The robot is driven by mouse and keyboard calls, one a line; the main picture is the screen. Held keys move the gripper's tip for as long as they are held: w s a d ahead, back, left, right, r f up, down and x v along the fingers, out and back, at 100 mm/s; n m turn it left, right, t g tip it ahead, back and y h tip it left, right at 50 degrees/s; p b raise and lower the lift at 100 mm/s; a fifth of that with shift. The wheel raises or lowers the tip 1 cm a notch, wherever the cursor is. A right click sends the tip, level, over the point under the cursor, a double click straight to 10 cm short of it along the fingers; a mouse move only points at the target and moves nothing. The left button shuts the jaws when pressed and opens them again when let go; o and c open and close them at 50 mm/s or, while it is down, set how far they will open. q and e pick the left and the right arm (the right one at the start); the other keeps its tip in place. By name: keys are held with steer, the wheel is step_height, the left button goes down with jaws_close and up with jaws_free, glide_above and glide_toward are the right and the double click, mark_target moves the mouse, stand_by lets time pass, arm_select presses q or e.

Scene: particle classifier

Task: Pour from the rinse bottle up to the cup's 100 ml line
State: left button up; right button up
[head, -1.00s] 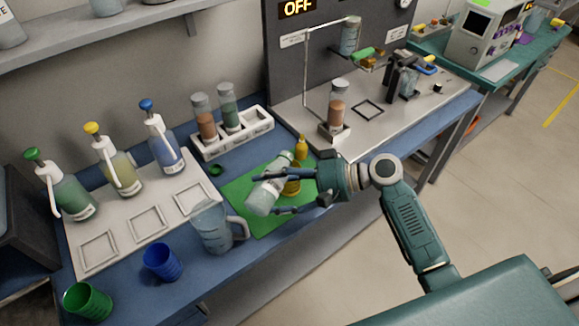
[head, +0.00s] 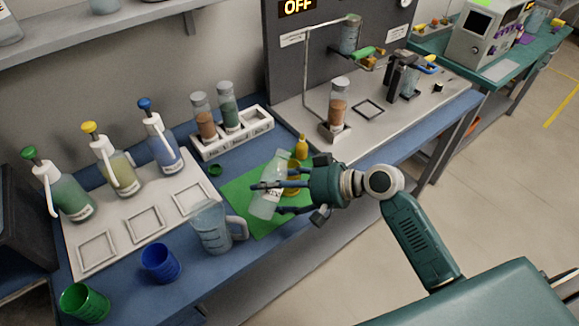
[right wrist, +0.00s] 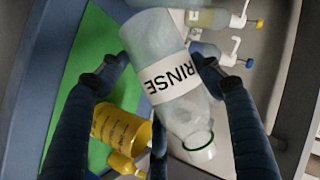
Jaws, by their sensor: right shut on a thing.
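The rinse bottle (head: 262,203) is pale and translucent, with a RINSE label. My right gripper (head: 280,189) is shut on it, above the green mat. In the right wrist view the bottle (right wrist: 150,48) sits between the fingers, with its round open mouth toward the picture's bottom. In the head view it leans slightly, and fingers hide part of it. A clear handled measuring cup (head: 209,228) stands left of the mat; its lines and level are unreadable. A blue cup (head: 160,262) and a green cup (head: 84,302) stand further left. My left gripper is not in view.
A yellow container (right wrist: 118,127) with dark print stands on the green mat (head: 240,224), beside a small yellow bottle (head: 301,149). Several pump bottles stand at the back left. A white rack (head: 206,153) holds two jars. A small green cap (head: 215,170) lies near the mat.

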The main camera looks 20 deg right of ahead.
steer(key=shift+w+d+f+n+t+h+b, duration=0.25)
steer(key=shift+f+n+t+h+b, duration=0.15)
steer(key=shift+n, duration=0.15)
steer(key=shift+w+d+f+n+t+h+b, duration=0.1)
steer(key=shift+d+f+n+t+h+b, duration=0.1)
steer(key=shift+f+n+t+h+b, duration=0.25)
steer(key=shift+s+a+f+n+t+h, duration=0.15)
steer(key=shift+f+n+t+h, duration=0.1)
steer(key=shift+n, duration=0.25)
steer(key=shift+f+n+t, duration=0.3)
steer(key=shift+f+n, duration=0.1)
steer(key=shift+a+r+n+t+h+p, duration=0.1)
steer(key=shift+n+t+h+p, duration=0.3)
steer(key=shift+n+h, duration=0.15)
steer(key=shift+n+t+h, duration=0.25)
steer(key=shift+n+t, duration=0.35)
steer(key=shift+n, duration=0.15)
